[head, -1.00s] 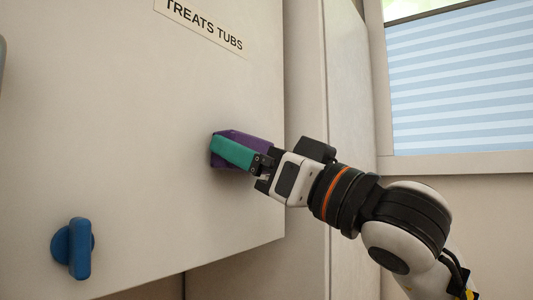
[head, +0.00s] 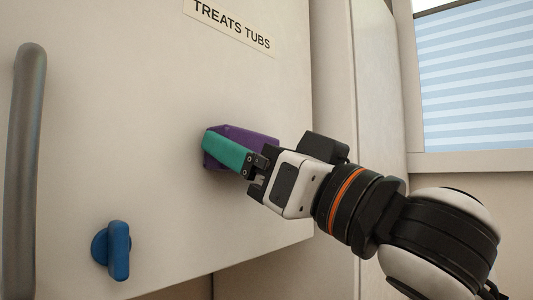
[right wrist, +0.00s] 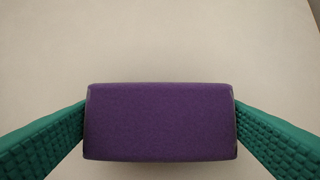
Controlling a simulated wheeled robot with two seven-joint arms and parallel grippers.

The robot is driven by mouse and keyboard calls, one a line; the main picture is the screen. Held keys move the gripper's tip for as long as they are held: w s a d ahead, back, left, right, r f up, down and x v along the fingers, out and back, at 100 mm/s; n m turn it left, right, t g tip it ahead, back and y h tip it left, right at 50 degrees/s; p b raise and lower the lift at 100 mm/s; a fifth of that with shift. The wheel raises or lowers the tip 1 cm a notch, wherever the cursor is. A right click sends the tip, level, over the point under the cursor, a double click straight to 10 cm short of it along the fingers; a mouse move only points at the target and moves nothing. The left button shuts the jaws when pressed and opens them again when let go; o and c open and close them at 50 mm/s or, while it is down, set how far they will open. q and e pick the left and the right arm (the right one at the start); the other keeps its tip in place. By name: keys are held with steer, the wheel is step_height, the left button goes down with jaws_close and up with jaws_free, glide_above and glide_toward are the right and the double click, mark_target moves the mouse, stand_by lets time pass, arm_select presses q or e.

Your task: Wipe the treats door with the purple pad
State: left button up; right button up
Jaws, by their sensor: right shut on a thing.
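The treats door (head: 110,120) is a cream panel labelled "TREATS TUBS" (head: 232,26). My right gripper (head: 238,152), with green fingers, is shut on the purple pad (head: 252,136) and holds it at the door's face, right of the door's middle and below the label. In the right wrist view, the purple pad (right wrist: 160,120) sits between both green fingers, with the pale door surface beyond it. The pad appears to be against the door, but the contact itself is hidden. My left gripper is not in view.
A blue turn-knob (head: 117,250) sticks out low on the door. A grey vertical handle (head: 25,165) stands out at the left. A window with a striped blind (head: 475,85) is at the right. The door face between handle and pad is clear.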

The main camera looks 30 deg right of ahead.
mark_target(192, 142)
steer(key=shift+s+a, duration=0.25)
steer(key=shift+a, duration=0.4)
steer(key=shift+s+a, duration=0.25)
steer(key=shift+a, duration=0.35)
steer(key=shift+s+a+b, duration=0.25)
steer(key=shift+s+a, duration=0.1)
steer(key=shift+a, duration=0.5)
steer(key=shift+s+a+b, duration=0.2)
steer(key=shift+s+a, duration=0.15)
steer(key=shift+a, duration=0.45)
steer(key=shift+f+b, duration=0.1)
steer(key=shift+b, duration=0.2)
steer(key=shift+w+d+b, duration=0.3)
steer(key=shift+d, duration=0.35)
steer(key=shift+w+d+b, duration=0.25)
steer(key=shift+w+d, duration=0.2)
steer(key=shift+d, duration=0.65)
steer(key=shift+w+d+b, duration=0.2)
steer(key=shift+w+d, duration=0.3)
steer(key=shift+d, duration=0.65)
steer(key=shift+w+d+b, duration=0.25)
steer(key=shift+w+d, duration=0.2)
steer(key=shift+d, duration=0.65)
steer(key=d, duration=0.1)
steer(key=w+d, duration=0.1)
steer(key=d, duration=0.1)
steer(key=w+d, duration=0.1)
steer(key=d, duration=0.1)
steer(key=shift+w+d, duration=0.1)
steer(key=shift+d, duration=0.15)
